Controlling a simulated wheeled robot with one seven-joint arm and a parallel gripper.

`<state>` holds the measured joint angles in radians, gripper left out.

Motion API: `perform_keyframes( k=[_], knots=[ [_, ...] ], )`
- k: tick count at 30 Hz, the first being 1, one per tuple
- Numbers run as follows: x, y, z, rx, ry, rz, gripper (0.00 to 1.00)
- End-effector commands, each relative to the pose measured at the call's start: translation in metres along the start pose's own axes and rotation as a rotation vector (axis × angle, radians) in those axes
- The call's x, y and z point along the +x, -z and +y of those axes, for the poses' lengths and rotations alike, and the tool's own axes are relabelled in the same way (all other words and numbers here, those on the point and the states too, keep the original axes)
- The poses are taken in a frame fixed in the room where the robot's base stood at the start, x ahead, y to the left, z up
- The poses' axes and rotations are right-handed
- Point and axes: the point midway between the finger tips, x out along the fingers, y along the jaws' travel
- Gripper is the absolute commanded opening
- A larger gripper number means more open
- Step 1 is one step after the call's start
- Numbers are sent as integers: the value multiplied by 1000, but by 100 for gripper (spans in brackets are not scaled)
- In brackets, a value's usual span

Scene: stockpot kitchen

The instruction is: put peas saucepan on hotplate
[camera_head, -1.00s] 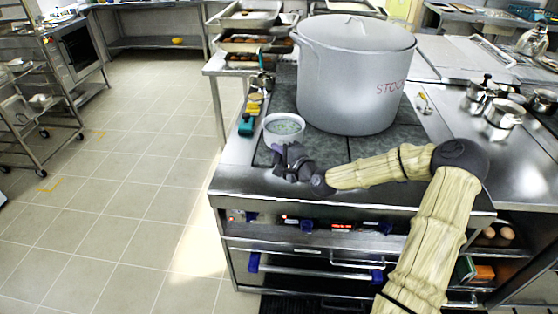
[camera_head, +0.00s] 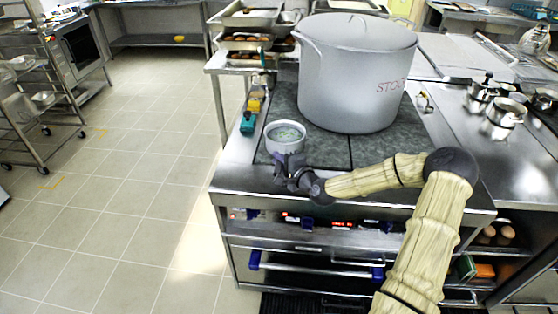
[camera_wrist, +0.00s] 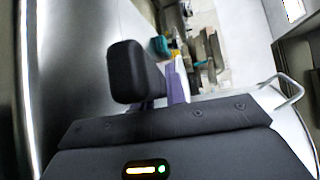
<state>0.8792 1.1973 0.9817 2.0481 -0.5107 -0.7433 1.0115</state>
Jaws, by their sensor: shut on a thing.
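The peas saucepan (camera_head: 284,141) is a small pale pan with green contents. It is upright over the dark left part of the stove top, just left of the stockpot. I cannot tell whether its base touches the surface. My gripper (camera_head: 285,169) is at the pan's near side, shut on its purple handle. In the wrist view, the purple handle (camera_wrist: 178,82) shows beside a black finger (camera_wrist: 135,72); the pan's bowl does not show clearly. The dark hotplate (camera_head: 324,152) has bare surface to the right of the pan.
A big grey stockpot (camera_head: 356,80) stands close to the pan on the right. Yellow and teal items (camera_head: 248,123) lie along the stove's left edge. Trays of food (camera_head: 246,43) stand behind. Small metal pots (camera_head: 505,112) are on the right counter.

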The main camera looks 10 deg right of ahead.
Motion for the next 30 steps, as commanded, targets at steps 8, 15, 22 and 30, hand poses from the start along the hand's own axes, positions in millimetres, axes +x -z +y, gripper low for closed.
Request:
perform_keyframes(
  k=[8,15,22,30],
  knots=[
    [0,0,2,0,0,-1,35],
    [0,-1,1,0,0,-1,35],
    [-17,0,0,0,0,0,35],
    [-68,1,1,-1,-1,1,35]
  ],
)
